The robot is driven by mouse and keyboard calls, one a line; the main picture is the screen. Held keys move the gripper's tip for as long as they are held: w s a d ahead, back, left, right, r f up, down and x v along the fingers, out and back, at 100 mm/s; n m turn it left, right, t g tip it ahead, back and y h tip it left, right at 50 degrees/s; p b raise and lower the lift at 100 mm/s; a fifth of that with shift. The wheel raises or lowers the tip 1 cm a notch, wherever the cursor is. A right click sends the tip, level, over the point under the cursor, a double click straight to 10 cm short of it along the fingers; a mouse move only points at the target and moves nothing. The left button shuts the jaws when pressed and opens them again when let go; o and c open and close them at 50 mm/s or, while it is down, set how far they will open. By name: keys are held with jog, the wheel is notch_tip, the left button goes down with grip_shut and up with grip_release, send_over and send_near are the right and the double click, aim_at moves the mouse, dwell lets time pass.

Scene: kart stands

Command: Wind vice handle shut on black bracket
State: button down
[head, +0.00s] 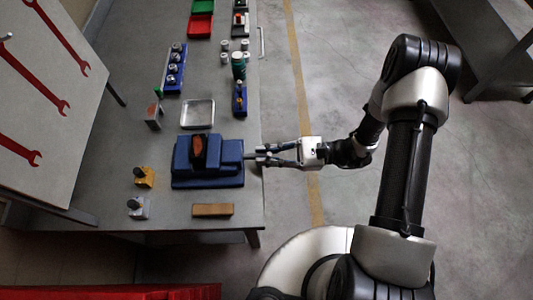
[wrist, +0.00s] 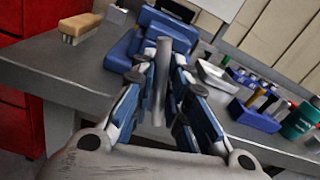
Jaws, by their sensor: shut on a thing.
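The blue vice (head: 222,171) sits on the near part of the grey bench, by its right edge. It also shows at the top of the wrist view (wrist: 165,30). A dark piece with an orange-brown face (head: 198,150) stands upright between its jaws; I cannot tell for sure that this is the black bracket. The grey vice handle (wrist: 162,80) is a bar sticking out of the vice towards me. My gripper (head: 262,153) is level at the vice's right side, its fingers shut on the handle. The bar stands upright between the fingers in the wrist view.
A wooden brush (head: 213,210) lies in front of the vice. A yellow block (head: 144,177) and a grey block (head: 138,207) stand to its left. A metal tray (head: 197,126) and a blue rack (head: 240,106) lie behind it. The floor right of the bench is clear.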

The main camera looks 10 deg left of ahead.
jog(key=c, duration=1.5)
grip_release()
jog(key=v, duration=1.2)
